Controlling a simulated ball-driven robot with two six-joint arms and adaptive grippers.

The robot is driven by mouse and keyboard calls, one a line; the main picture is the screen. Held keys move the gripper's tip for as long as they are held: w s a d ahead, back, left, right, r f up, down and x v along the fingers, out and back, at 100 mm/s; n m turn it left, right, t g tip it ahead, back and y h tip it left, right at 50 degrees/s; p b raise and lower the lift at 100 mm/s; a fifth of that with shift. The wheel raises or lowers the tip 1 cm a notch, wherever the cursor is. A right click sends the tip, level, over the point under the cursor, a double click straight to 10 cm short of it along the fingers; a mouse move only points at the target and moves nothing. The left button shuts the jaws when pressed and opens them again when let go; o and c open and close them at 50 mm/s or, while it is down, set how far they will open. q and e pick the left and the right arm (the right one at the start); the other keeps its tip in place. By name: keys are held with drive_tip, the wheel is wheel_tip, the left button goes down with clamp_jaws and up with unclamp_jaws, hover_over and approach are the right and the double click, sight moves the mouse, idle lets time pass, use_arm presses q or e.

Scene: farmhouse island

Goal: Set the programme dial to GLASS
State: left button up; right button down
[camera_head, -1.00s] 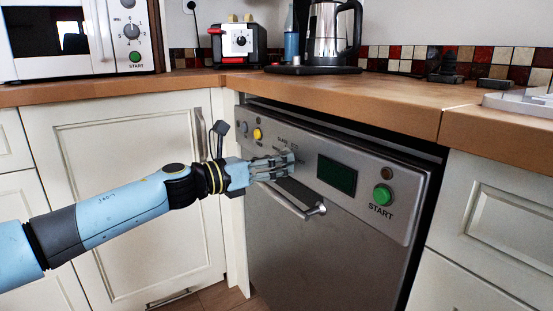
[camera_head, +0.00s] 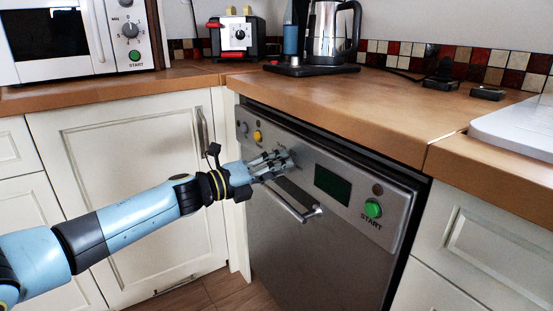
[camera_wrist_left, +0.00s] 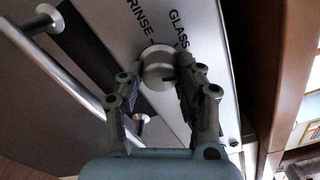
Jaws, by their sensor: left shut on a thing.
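The programme dial (camera_wrist_left: 157,68) is a round silver knob on the dishwasher's panel, seen in the left wrist view. The word RINSE (camera_wrist_left: 131,15) and the word GLASS (camera_wrist_left: 179,29) are printed beside it. Which label the dial points to I cannot tell. My left gripper (camera_wrist_left: 160,75) has its two fingers on either side of the dial, shut on it. In the head view my left gripper (camera_head: 283,160) is at the panel and its fingers hide most of the dial. My right gripper is not in view.
The dishwasher (camera_head: 300,235) has a bar handle (camera_head: 292,203) just below the gripper. A dark display (camera_head: 332,186) and green START button (camera_head: 373,209) are to the right, a yellow button (camera_head: 257,136) to the left. The wooden worktop (camera_head: 340,95) overhangs the panel.

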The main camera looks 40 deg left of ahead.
use_arm(q)
drive_tip(key=shift+r+n+p, duration=0.25)
drive_tip(key=shift+n+p, duration=0.35)
drive_tip(key=shift+n, duration=0.3)
drive_tip(key=shift+n+p, duration=0.6)
drive_tip(key=shift+n, duration=0.8)
drive_tip(key=shift+n+p, duration=0.4)
drive_tip(key=shift+p, duration=0.1)
drive_tip(key=shift+n+p, duration=0.35)
drive_tip(key=shift+n, duration=0.35)
drive_tip(key=shift+f+n+p, duration=0.1)
drive_tip(key=shift+n+p, duration=0.35)
drive_tip(key=shift+n, duration=0.45)
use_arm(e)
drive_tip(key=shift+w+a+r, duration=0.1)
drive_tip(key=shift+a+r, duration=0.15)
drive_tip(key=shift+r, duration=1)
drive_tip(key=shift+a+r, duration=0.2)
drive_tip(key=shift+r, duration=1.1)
